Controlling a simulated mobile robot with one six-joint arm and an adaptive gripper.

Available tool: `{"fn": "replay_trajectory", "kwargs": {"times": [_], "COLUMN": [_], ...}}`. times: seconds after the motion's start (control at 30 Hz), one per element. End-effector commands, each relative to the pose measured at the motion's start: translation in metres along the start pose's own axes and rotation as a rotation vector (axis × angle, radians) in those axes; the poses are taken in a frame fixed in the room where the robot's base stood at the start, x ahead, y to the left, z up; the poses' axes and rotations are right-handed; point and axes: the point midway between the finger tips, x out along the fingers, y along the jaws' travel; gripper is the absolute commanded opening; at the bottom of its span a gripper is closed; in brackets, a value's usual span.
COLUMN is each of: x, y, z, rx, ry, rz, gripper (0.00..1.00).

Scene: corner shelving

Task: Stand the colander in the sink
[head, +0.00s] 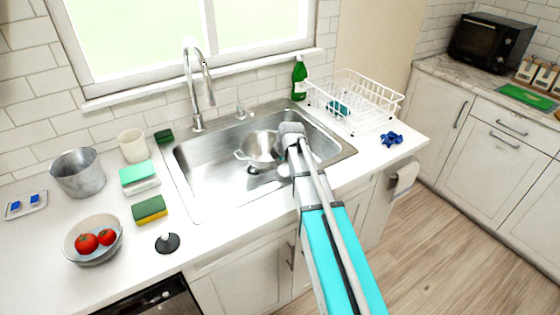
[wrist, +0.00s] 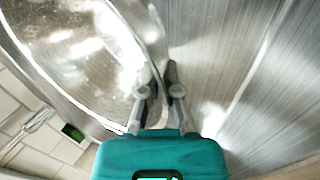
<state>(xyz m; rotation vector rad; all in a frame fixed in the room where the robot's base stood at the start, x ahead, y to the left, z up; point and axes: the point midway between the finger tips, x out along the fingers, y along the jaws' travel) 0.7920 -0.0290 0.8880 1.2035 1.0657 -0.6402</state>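The colander (head: 260,146) is a shiny metal bowl with small side handles. In the head view it is roughly upright within the sink (head: 208,185), above or near the drain. I cannot tell if it touches the sink floor. My gripper (head: 283,140) is at the colander's right side. In the wrist view the colander (wrist: 85,45) fills the upper left. My gripper (wrist: 160,75) has its fingertips close together, one on each side of the colander's rim, and appears shut on it. The contact is partly hidden by the fingers.
A chrome faucet (head: 190,85) stands behind the sink. A white dish rack (head: 355,98) and green bottle (head: 299,80) are at the right. Sponges (head: 150,209), a tomato bowl (head: 93,256), a metal pot (head: 78,174) and a cup (head: 133,146) stand at the left.

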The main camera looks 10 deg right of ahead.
Motion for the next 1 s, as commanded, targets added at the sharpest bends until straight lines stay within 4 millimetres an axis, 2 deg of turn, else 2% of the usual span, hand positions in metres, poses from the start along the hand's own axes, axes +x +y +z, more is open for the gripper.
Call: {"fn": "replay_trajectory", "kwargs": {"times": [0.37,0.6,1.0], "x": [0.0051,0.0051,0.0044], "y": [-0.0022,-0.0023,-0.0021], "z": [0.0,0.0,0.0001], "rx": [0.0,0.0,0.0], "ry": [0.0,0.0,0.0], "rz": [0.001,0.0,0.0], "gripper": [0.0,0.43,0.43]}}
